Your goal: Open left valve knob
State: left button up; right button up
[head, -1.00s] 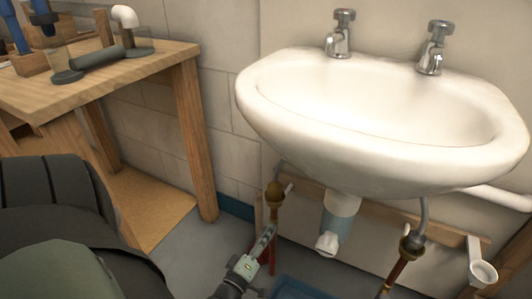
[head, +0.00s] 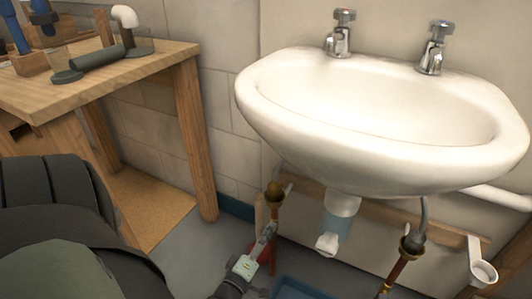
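The left valve (head: 274,192) is a brass fitting on a copper-red pipe below the left part of the sink, with a small pale piece at its right side. My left gripper (head: 268,232) is low in the head view, just below this valve and against or in front of its pipe; contact is not clear. Its fingers are small and seen from behind, so their opening cannot be judged. A second brass valve (head: 411,244) sits on the right pipe. My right gripper is not in view.
The white sink (head: 375,120) overhangs the valves and carries two chrome taps. A white drain trap (head: 328,243) hangs between the pipes. A wooden workbench (head: 150,70) stands at the left. A blue tray (head: 300,288) lies on the floor below.

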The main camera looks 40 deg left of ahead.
pick_arm(q)
jog(key=v, duration=1.2)
jog(key=shift+r, duration=0.1)
dwell(0.4)
